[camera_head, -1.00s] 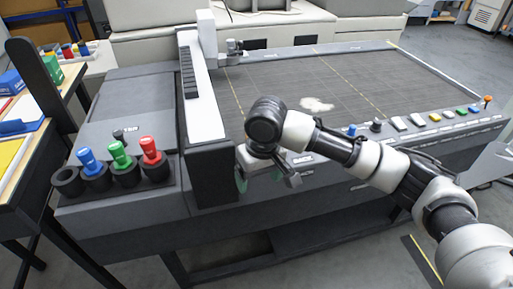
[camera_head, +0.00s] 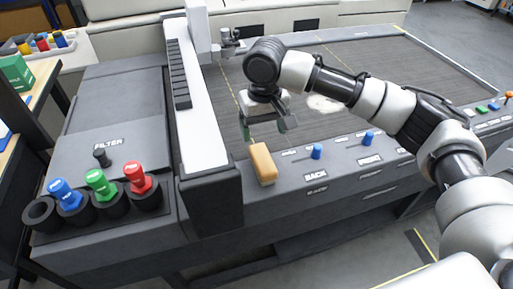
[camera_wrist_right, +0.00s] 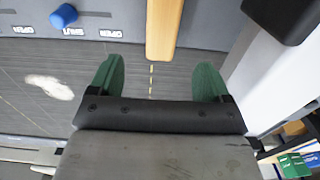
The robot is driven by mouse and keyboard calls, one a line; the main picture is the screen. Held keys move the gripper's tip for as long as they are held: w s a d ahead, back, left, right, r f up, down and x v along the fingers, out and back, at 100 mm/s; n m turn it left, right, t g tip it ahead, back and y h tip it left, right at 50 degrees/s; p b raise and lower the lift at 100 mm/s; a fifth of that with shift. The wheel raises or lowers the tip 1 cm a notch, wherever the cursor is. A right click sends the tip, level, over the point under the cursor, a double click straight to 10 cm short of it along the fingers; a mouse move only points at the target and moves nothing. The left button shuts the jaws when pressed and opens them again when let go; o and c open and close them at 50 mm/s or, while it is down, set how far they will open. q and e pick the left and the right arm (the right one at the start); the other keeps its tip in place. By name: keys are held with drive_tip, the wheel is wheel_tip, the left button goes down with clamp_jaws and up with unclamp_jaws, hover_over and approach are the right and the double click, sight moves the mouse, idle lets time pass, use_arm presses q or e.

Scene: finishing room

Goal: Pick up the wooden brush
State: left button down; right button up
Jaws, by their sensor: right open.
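The wooden brush (camera_head: 262,163) is a tan block on the front ledge of the dark machine, just right of the white gantry's front end. My right gripper (camera_head: 266,131) is open and empty, just behind and above the brush in the head view. In the right wrist view, the brush's wooden body (camera_wrist_right: 163,28) runs in from the top edge. It lies beyond the gap between the green fingertips of the right gripper (camera_wrist_right: 159,77). The brush's underside is hidden. My left gripper does not show.
The white gantry (camera_head: 203,112) stands close left of my right gripper. Blue knobs (camera_head: 317,152) stick up from the ledge right of the brush. Blue, green and red-topped tools (camera_head: 97,184) stand in black cups at left. A pale patch (camera_head: 323,103) lies on the dark bed (camera_head: 370,70).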

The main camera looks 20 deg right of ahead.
sight(263, 158)
drive_tip(key=shift+w+f, duration=0.4)
drive_tip(key=shift+f, duration=0.45)
drive_tip(key=f, duration=0.1)
drive_tip(key=s+f, duration=0.1)
drive_tip(key=f, duration=0.1)
drive_tip(key=shift+s, duration=0.1)
drive_tip(key=shift+f+p, duration=0.3)
drive_tip(key=shift+f, duration=0.4)
drive_tip(key=f, duration=0.2)
drive_tip(key=f+p, duration=0.1)
drive_tip(key=shift+s+a+f, duration=0.15)
drive_tip(key=shift+s+f, duration=0.1)
drive_tip(key=shift+f, duration=0.05)
drive_tip(key=shift+w+f, duration=0.1)
drive_tip(key=shift+f, duration=0.4)
drive_tip(key=c, duration=1)
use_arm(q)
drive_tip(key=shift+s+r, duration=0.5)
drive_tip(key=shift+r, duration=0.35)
use_arm(e)
drive_tip(key=shift+c, duration=0.2)
drive_tip(key=shift+r, duration=0.15)
